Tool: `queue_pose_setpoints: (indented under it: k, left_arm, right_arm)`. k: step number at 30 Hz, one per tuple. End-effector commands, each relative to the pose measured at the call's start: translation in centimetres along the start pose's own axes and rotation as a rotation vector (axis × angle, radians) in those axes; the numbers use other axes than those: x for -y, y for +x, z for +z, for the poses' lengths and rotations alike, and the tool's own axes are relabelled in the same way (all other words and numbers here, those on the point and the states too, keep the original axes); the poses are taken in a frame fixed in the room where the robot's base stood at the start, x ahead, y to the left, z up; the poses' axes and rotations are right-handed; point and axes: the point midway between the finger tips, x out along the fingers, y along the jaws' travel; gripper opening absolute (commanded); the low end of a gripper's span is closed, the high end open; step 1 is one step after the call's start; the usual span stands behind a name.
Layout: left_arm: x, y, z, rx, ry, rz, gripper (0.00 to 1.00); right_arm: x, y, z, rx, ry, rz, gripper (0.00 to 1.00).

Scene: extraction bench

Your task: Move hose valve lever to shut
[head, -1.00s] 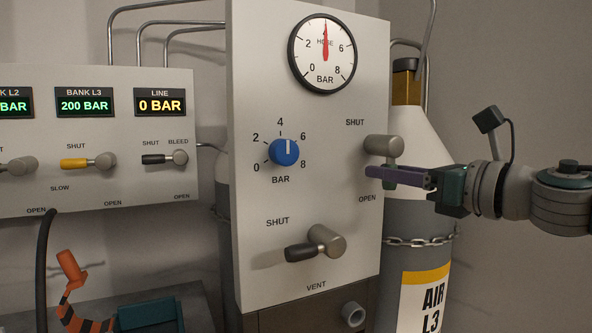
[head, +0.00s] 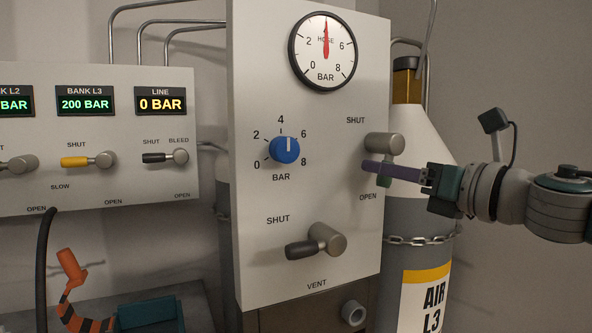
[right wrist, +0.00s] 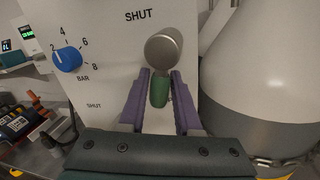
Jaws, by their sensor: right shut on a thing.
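The hose valve (head: 384,144) is a grey knob on the right side of the white panel, with SHUT printed above it and OPEN below. Its green lever handle (head: 384,181) points down toward OPEN. My right gripper (head: 374,168) reaches in from the right, its purple fingers across the lever and hiding part of it. In the right wrist view the green handle (right wrist: 160,90) hangs below the round grey knob (right wrist: 163,48), between the two fingers (right wrist: 158,100), which are shut on it. My left gripper is not in view.
A vent lever (head: 312,243) sits lower on the panel, and a blue pressure knob (head: 285,149) is to the left. The hose gauge (head: 322,53) needle points straight up. A chained air cylinder (head: 408,265) stands behind the panel, near my right arm.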

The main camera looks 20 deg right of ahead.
Motion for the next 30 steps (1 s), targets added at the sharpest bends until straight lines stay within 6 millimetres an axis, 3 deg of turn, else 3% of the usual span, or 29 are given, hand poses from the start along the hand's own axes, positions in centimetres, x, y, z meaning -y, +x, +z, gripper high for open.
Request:
queue_pose_setpoints:
  k: [14,30]
  left_arm:
    - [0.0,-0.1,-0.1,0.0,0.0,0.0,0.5]
    - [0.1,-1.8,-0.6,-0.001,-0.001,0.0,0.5]
  right_arm:
    - [-1.8,0.3,0.5,0.09,0.45,0.002,0.0]
    - [-3.3,0.7,1.9,0.189,0.949,0.002,0.0]
